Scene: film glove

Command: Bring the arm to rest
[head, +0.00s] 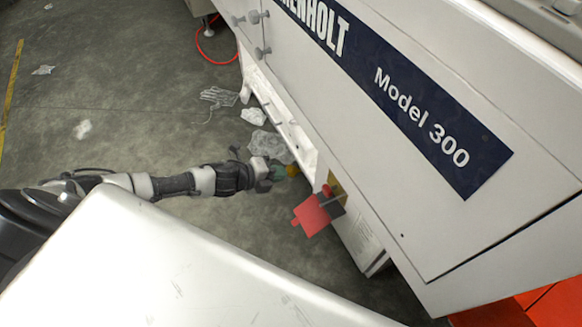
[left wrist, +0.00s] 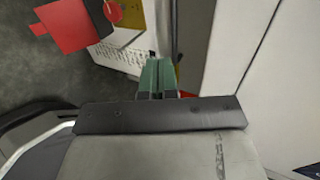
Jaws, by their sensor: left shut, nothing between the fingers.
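My left arm reaches in from the left in the head view, and its gripper (head: 277,172) is beside the low front of the white machine (head: 430,60). The gripper's green fingers (left wrist: 157,77) show in the left wrist view, shut together with nothing between them. A red tag or plate (head: 311,215) sits on the machine just right of the gripper. It also shows at the top left of the left wrist view (left wrist: 68,25). My right gripper is not in view.
Crumpled clear film (head: 268,146) and a glove-like piece (head: 219,97) lie along the machine's base. White scraps (head: 82,129) lie on the grey floor. A red hose (head: 213,50) is at the top. Open floor (head: 130,85) lies left of the machine.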

